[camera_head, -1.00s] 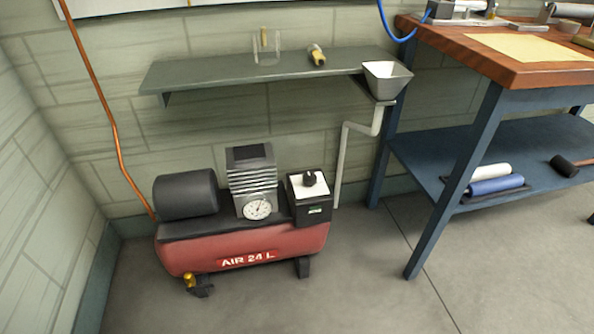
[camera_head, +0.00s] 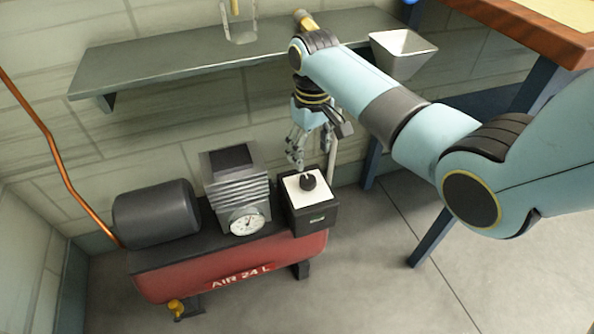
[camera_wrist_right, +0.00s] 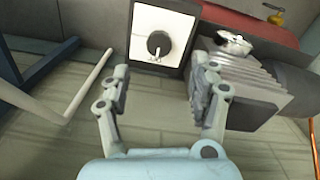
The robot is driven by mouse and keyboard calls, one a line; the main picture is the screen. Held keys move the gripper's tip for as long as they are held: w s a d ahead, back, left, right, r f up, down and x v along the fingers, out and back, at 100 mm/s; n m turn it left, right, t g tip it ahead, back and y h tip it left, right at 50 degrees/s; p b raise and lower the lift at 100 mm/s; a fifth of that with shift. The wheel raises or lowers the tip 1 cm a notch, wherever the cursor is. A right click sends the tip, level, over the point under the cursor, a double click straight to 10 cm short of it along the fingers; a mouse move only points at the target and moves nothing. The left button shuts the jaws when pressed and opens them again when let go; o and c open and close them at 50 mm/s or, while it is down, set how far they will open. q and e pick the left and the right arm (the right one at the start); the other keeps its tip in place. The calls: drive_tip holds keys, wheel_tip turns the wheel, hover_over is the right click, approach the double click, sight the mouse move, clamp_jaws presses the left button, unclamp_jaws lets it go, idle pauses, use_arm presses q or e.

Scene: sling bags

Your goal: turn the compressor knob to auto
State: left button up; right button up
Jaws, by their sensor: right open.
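The compressor (camera_head: 225,262) is a red tank marked AIR 24 L, standing on the floor. On its right end sits a black switch box (camera_head: 312,216) with a white top plate. The black knob (camera_head: 308,181) is on that plate; it also shows in the right wrist view (camera_wrist_right: 158,44), with a pale pointer mark. I cannot read any labels around it. My right gripper (camera_head: 298,164) points down just above and behind the knob. In the right wrist view its fingers (camera_wrist_right: 158,82) are apart, with the knob beyond the gap between them, not gripped. My left gripper is not in view.
A gauge (camera_head: 246,221) and finned pump head (camera_head: 236,183) stand left of the box, with a black motor (camera_head: 156,214) further left. A wall shelf (camera_head: 180,68) and a grey funnel (camera_head: 402,50) are above. A workbench (camera_head: 540,25) stands at right.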

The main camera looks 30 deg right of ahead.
sight(308, 180)
drive_tip(key=f, duration=0.1)
drive_tip(key=f+b, duration=0.1)
drive_tip(key=f, duration=0.1)
drive_tip(key=shift+w+b, duration=0.25)
drive_tip(key=shift+b, duration=0.05)
wheel_tip(308, 180, down, 7)
drive_tip(key=b, duration=0.3)
drive_tip(key=shift+f, duration=0.15)
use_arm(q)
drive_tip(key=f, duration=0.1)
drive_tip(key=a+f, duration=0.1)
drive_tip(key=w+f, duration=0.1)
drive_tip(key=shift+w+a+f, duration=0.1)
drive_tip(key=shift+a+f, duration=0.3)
use_arm(e)
drive_tip(key=c, duration=1.1)
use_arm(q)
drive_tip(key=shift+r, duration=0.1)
use_arm(e)
drive_tip(key=shift+c, duration=0.2)
